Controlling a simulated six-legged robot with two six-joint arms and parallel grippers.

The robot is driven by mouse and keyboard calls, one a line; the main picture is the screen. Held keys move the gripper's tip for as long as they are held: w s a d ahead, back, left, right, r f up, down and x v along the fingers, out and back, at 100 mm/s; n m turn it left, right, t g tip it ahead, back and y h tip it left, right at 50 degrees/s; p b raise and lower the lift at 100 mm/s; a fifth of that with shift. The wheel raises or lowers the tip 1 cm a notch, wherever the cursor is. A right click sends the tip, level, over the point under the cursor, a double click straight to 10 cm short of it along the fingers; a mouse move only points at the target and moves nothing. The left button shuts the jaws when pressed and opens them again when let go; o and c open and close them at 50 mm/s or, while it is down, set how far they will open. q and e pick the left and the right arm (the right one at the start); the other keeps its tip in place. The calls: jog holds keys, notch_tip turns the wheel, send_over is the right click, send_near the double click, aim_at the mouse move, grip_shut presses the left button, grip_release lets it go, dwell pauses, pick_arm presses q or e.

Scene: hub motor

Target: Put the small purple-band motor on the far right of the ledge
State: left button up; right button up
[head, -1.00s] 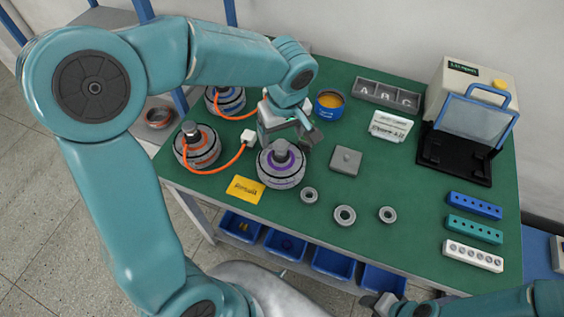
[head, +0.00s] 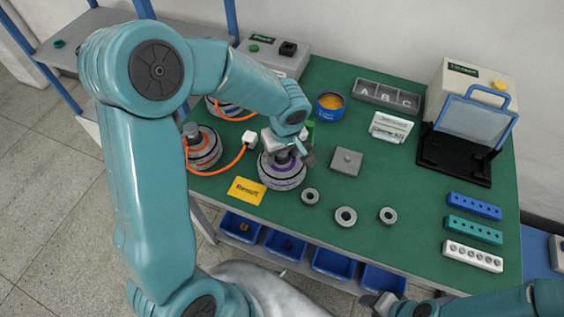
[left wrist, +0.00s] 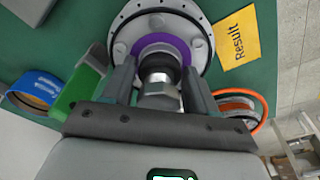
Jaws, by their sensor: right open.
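The purple-band motor (head: 283,174) stands upright on the green bench top, a grey disc with a purple ring and a central shaft. It also shows in the left wrist view (left wrist: 192,45). My left gripper (head: 290,152) is over it; in the left wrist view the fingers (left wrist: 160,85) stand on either side of the shaft, with gaps visible. It looks open. My right gripper (head: 382,304) is open and empty at the bottom, in front of the bench. A grey shelf (head: 85,40) stands at the back left; I cannot tell if it is the ledge.
An orange-band motor (head: 204,150) with an orange cable stands left, and another motor (head: 222,108) behind it, partly hidden by my arm. A yellow card (head: 246,191), grey rings (head: 346,217), a grey block (head: 346,161) and a blue tin (head: 330,105) lie around the motor.

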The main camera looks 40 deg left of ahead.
pick_arm(q)
grip_shut()
jog(key=shift+w+r, duration=0.1)
jog(key=shift+r, duration=0.1)
jog(key=shift+r, duration=0.2)
notch_tip(320, 180, up, 19)
jog(key=shift+r+p, duration=0.2)
jog(key=shift+p, duration=0.2)
